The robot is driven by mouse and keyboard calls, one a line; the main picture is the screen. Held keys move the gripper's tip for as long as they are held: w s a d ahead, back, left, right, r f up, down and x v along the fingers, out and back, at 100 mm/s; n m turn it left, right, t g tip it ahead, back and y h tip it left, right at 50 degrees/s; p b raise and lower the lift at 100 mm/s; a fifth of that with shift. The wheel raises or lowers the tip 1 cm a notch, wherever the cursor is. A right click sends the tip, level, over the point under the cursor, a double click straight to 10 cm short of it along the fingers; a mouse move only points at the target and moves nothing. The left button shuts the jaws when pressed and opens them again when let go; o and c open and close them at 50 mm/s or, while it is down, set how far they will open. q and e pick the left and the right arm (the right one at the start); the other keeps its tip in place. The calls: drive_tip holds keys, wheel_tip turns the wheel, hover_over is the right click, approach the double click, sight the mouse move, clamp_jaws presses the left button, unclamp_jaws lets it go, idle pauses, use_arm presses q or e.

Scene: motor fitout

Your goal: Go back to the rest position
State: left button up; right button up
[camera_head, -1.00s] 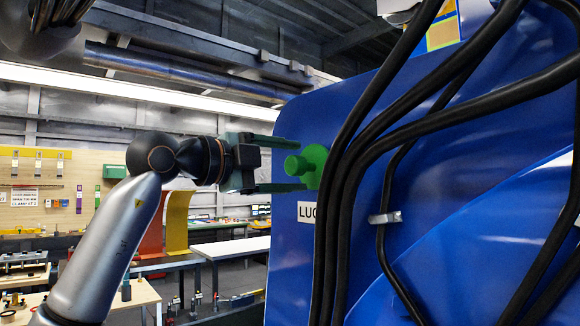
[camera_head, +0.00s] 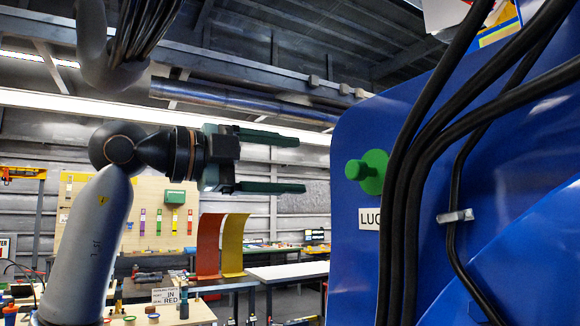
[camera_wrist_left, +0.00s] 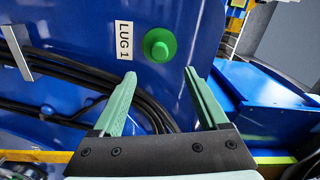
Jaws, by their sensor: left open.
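My left gripper (camera_head: 303,164) is open and empty, its green fingers pointing right toward the blue machine panel (camera_head: 350,260). A green lug (camera_head: 368,171) sticks out of the panel above a label that reads "LUG". A clear gap lies between my fingertips and the lug. In the left wrist view the lug (camera_wrist_left: 159,45) shows beyond the open fingers (camera_wrist_left: 162,98), beside the label "LUG 1" (camera_wrist_left: 125,40). My right gripper is not in view.
Thick black cables (camera_head: 410,150) hang down the panel to the right of the lug. A workbench (camera_head: 165,312) with small parts stands at the lower left, and red and yellow curved sheets (camera_head: 232,245) stand behind. Open air surrounds my left gripper.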

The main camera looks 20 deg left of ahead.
use_arm(q)
drive_tip(key=w+d+f+m+g+h, duration=0.25)
drive_tip(key=d+f+h, duration=0.2)
drive_tip(key=f, duration=0.55)
drive_tip(key=w+d+f+m+g+h, duration=0.2)
drive_tip(key=w+d+f+g+h, duration=0.15)
drive_tip(key=d+f, duration=0.4)
drive_tip(key=a+f+n+t+y, duration=0.3)
drive_tip(key=f+n+t, duration=0.4)
drive_tip(key=f, duration=0.7)
drive_tip(key=a+f+n+t+y, duration=0.35)
drive_tip(key=f+n, duration=0.65)
drive_tip(key=f, duration=0.4)
drive_tip(key=s+a+f+n+g+y, duration=0.1)
drive_tip(key=s+f+n+y, duration=0.3)
drive_tip(key=f, duration=0.7)
drive_tip(key=s+a+f+n+g+y, duration=0.1)
drive_tip(key=s+a+f+n+y, duration=0.3)
drive_tip(key=f, duration=0.7)
drive_tip(key=s+d+f+g+y, duration=0.2)
drive_tip(key=s+f+g, duration=0.5)
drive_tip(key=s+f, duration=1)
drive_tip(key=shift+s+d+n, duration=0.25)
drive_tip(key=shift+s+n, duration=0.1)
drive_tip(key=shift+s, duration=0.35)
